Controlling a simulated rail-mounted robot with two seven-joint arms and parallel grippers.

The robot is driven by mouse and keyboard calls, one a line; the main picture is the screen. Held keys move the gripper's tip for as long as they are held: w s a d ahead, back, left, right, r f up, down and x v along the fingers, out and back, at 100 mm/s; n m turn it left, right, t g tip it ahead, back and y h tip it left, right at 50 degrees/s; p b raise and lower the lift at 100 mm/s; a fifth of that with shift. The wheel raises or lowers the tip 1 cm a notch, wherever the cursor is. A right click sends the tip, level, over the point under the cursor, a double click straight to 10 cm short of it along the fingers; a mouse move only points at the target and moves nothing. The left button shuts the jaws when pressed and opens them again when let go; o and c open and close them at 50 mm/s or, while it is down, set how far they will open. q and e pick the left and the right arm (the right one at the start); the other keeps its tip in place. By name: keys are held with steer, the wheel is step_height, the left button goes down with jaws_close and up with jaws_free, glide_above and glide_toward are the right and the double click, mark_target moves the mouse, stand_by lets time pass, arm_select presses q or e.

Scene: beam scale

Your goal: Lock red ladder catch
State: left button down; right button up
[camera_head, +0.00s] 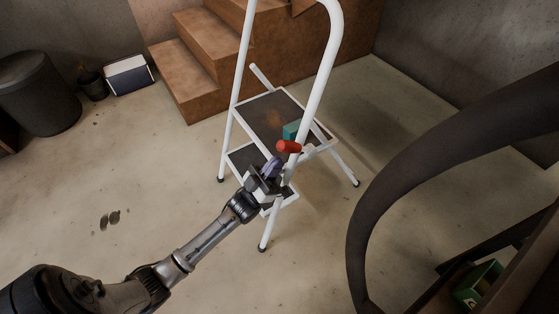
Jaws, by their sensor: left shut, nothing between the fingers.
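The red ladder catch (288,146) is a short red cylinder on the right side of a white step ladder, by the upper step. The ladder (321,78) stands unfolded on the floor, with white tube rails and dark treads (268,112). My left gripper (272,166) is shut and empty, just below and left of the red catch, close to the ladder's front right leg. I cannot tell whether it touches the catch or the ladder. A small teal block (292,129) sits just behind the catch. My right gripper is not in view.
Brown wooden stairs (190,75) stand behind the ladder. A dark bin (40,92), a small pot (93,84) and a blue and white box (128,75) are at the left. A dark curved bar (400,180) arcs across the right.

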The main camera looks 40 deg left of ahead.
mark_target(297, 148)
arm_select(q)
steer(key=shift+x, duration=1.15)
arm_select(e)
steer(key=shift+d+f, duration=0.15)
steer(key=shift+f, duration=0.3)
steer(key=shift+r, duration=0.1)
